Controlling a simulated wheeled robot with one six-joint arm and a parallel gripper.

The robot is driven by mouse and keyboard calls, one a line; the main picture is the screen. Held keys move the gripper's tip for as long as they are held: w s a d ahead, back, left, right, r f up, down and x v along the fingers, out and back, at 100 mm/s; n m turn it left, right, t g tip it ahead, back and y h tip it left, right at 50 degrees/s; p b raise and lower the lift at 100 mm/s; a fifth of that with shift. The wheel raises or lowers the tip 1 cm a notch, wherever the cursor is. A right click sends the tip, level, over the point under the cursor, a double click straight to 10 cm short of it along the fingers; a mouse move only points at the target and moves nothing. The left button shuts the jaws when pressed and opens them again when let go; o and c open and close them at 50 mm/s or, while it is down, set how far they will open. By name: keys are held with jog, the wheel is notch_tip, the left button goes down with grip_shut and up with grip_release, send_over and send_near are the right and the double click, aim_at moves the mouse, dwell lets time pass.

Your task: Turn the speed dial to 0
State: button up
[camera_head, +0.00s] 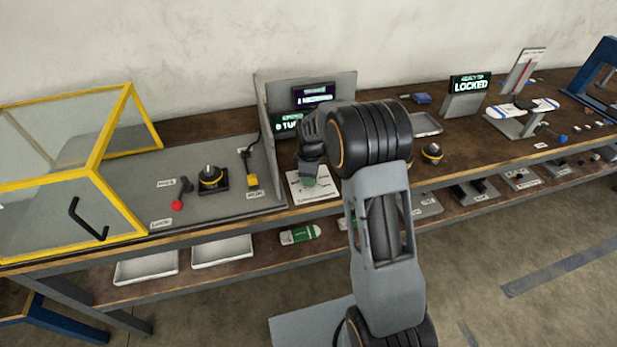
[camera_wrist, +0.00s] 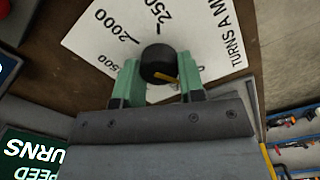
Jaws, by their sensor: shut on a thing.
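The speed dial is a black round knob (camera_wrist: 155,60) with a yellow pointer mark, on a white card (camera_wrist: 100,40) printed with 2000, 250-something and "TURNS A MI…". In the wrist view the yellow mark points toward the lower right. My gripper (camera_wrist: 160,77) has its green fingers on either side of the knob and is shut on it. In the head view my gripper (camera_head: 308,176) is low over the white card (camera_head: 318,194), and my arm and fingers hide the knob. The number the mark points to cannot be read.
A green-lit display (camera_head: 287,124) reading "0 TU…" stands behind the card, partly hidden by my arm. A grey panel (camera_head: 268,135) rises just left of the card.

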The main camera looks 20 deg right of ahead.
jog(key=shift+r+n, duration=0.1)
jog(key=shift+n, duration=0.5)
jog(key=o, duration=0.7)
jog(key=shift+a, duration=0.1)
jog(key=shift+o, duration=1.1)
notch_tip(320, 180, up, 14)
jog(key=shift+f, duration=0.2)
